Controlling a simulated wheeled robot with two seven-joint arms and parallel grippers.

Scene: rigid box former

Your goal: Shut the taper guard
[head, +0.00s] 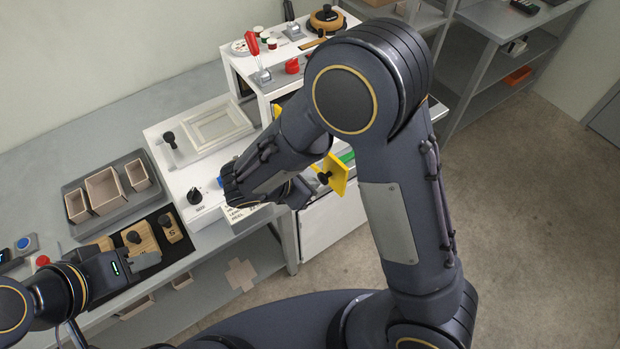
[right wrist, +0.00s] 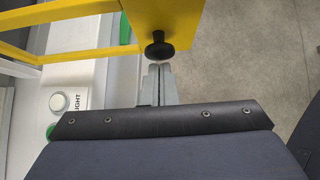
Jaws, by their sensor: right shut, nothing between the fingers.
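The yellow guard (head: 338,172) shows in the head view, partly hidden behind my right arm, with a black knob (head: 324,177) on its panel. The right wrist view shows its yellow panel (right wrist: 180,18) and bars at the top, with the black knob (right wrist: 159,48) close up. My right gripper (right wrist: 159,70) is shut and empty, its fingertips just below the knob in that view; whether they touch it I cannot tell. My left gripper (head: 147,260) is at the lower left of the head view, over the bench front; its finger opening is not clear.
The white machine carries a blue button (head: 220,182) and a black knob (head: 195,196). A white button (right wrist: 59,102) and green parts show in the right wrist view. A grey tray (head: 113,207) holds boxes at left. Open floor (head: 530,200) lies right.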

